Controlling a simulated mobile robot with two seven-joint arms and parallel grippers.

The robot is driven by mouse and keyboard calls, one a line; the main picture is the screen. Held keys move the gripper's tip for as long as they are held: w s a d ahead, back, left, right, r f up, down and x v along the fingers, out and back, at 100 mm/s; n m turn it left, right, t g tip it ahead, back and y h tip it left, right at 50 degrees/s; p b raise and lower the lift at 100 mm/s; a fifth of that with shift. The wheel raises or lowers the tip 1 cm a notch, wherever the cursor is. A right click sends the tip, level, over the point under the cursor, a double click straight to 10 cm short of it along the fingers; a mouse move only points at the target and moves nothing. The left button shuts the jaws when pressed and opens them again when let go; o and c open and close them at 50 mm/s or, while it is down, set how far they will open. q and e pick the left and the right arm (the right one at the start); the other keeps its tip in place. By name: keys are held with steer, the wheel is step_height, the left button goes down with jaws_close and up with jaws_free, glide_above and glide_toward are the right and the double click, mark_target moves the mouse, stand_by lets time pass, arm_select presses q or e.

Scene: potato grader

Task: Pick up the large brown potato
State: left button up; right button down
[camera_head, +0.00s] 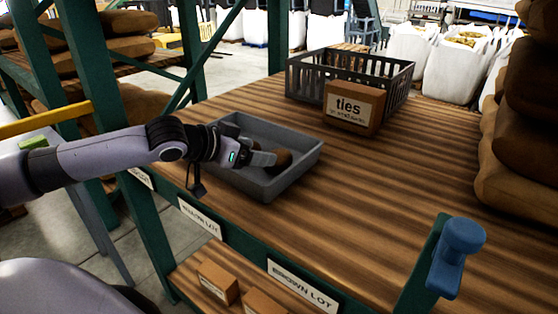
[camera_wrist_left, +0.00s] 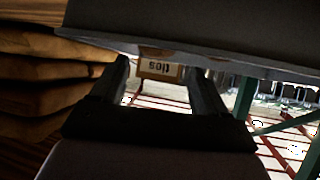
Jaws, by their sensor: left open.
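A brown potato (camera_head: 283,157) shows in the head view inside the grey tray (camera_head: 297,170) on the wooden bench. My left gripper (camera_head: 265,159) reaches in over the tray from the left and is open. Its fingertips are right by the potato and partly cover it. I cannot tell whether they touch it or sit around it. In the left wrist view the two fingers (camera_wrist_left: 163,85) are spread apart. The grey tray (camera_wrist_left: 190,30) fills the top of that upside-down view, with small brown patches at its edge. My right gripper is not in view.
A box marked "ties" (camera_head: 353,107) stands before a dark slatted crate (camera_head: 398,85) behind the tray. Brown sacks (camera_head: 515,170) are stacked at the right. A blue-topped green post (camera_head: 458,255) stands at the front right. The bench middle (camera_head: 400,185) is clear.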

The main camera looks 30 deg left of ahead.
mark_target(278, 162)
arm_select(q)
steer(key=shift+x, duration=1)
steer(key=shift+p+x, duration=0.5)
steer(key=shift+x, duration=1.4)
steer(key=shift+d+r, duration=0.15)
steer(key=shift+d, duration=0.05)
steer(key=c, duration=0.9)
